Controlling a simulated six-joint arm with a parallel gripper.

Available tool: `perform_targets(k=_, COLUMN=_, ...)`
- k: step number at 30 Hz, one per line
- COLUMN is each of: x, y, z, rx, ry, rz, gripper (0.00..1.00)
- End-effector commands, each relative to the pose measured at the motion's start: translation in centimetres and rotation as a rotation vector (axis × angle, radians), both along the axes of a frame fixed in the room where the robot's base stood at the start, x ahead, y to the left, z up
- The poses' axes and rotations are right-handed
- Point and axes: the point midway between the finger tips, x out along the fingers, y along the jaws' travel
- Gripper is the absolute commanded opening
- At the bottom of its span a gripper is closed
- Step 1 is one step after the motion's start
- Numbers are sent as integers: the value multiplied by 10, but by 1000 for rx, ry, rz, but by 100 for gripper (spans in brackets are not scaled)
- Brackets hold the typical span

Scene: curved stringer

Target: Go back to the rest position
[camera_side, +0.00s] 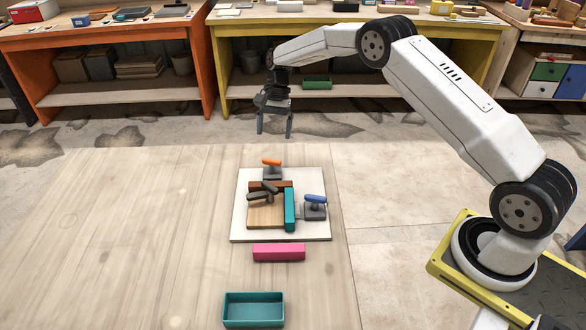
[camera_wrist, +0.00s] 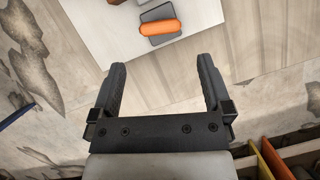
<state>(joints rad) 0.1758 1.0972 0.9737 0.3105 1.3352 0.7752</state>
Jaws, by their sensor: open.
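My gripper (camera_side: 274,122) hangs in the air beyond the far edge of the table, pointing down, with its fingers apart and nothing between them. In the wrist view my gripper (camera_wrist: 165,75) shows two black fingers spread wide. Below it is the white board (camera_side: 243,229) with a fixture on it. The fixture has an orange-handled clamp (camera_side: 271,162), a blue-handled clamp (camera_side: 316,199), a dark handle (camera_side: 262,193), a wooden block (camera_side: 265,216), a brown strip (camera_side: 285,185) and a teal bar (camera_side: 290,210). The orange handle (camera_wrist: 158,27) also shows in the wrist view.
A pink block (camera_side: 279,252) lies in front of the board. A teal tray (camera_side: 253,322) stands at the table's front. The left of the wooden table (camera_side: 130,240) is clear. An orange-framed bench (camera_side: 110,112) and a yellow-framed bench (camera_side: 400,104) stand behind.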

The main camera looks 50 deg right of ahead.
Motion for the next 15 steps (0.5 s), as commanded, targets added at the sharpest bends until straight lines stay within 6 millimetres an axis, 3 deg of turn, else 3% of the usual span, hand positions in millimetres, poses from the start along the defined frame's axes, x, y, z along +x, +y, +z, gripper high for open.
perform_targets(k=8, x=-6, y=3, z=7, rx=-14, ry=-28, rz=34, gripper=100)
perform_targets(k=15, x=-26, y=11, z=22, rx=-57, ry=-100, rz=133, gripper=100)
